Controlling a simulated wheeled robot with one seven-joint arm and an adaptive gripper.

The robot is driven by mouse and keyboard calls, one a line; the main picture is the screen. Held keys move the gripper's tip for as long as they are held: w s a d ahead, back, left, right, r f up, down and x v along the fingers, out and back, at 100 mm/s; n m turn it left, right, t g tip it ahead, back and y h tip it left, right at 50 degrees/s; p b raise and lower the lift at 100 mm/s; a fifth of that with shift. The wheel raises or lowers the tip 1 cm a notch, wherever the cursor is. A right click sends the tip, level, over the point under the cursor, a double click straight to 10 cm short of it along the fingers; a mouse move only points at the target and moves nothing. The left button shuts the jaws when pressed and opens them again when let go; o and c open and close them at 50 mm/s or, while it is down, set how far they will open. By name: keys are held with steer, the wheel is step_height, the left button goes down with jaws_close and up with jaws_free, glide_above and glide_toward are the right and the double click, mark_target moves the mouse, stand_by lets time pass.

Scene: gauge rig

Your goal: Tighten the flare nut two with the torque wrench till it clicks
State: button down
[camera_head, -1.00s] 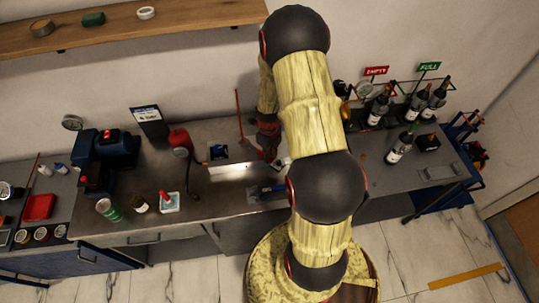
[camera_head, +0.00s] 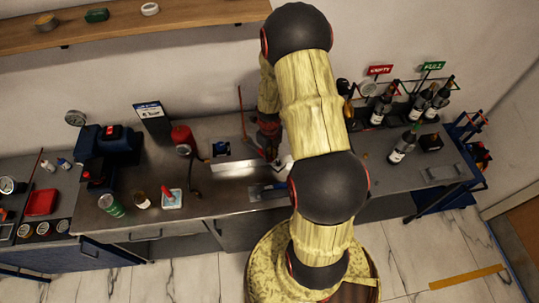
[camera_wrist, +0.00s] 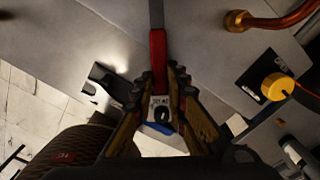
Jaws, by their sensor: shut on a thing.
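In the wrist view my gripper (camera_wrist: 161,88) is shut on a tool with a red grip (camera_wrist: 157,52) and a grey shaft, which looks like the torque wrench. The shaft runs out of the picture at the top, so its far end is hidden. A brass nut (camera_wrist: 237,20) on a copper pipe (camera_wrist: 285,20) is to the upper right, apart from the red grip. I cannot tell which flare nut it is. In the head view my gripper (camera_head: 268,137) is over the bench middle, partly hidden by my arm.
A grey jaw-like metal piece (camera_wrist: 104,80) lies to the left. On the bench (camera_head: 225,205), a red cylinder (camera_head: 182,138) and dark blue machine (camera_head: 106,145) stand left; several bottles (camera_head: 403,148) stand right.

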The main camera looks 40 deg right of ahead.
steer(key=shift+s+a+f+m, duration=0.1)
steer(key=shift+s+a+m, duration=0.1)
steer(key=shift+a+m, duration=1.2)
stand_by(1.0)
steer(key=shift+n, duration=0.3)
steer(key=shift+w+d, duration=0.1)
steer(key=shift+d, duration=0.15)
steer(key=shift+d+n+b, duration=0.35)
steer(key=shift+d+n, duration=0.45)
stand_by(0.6)
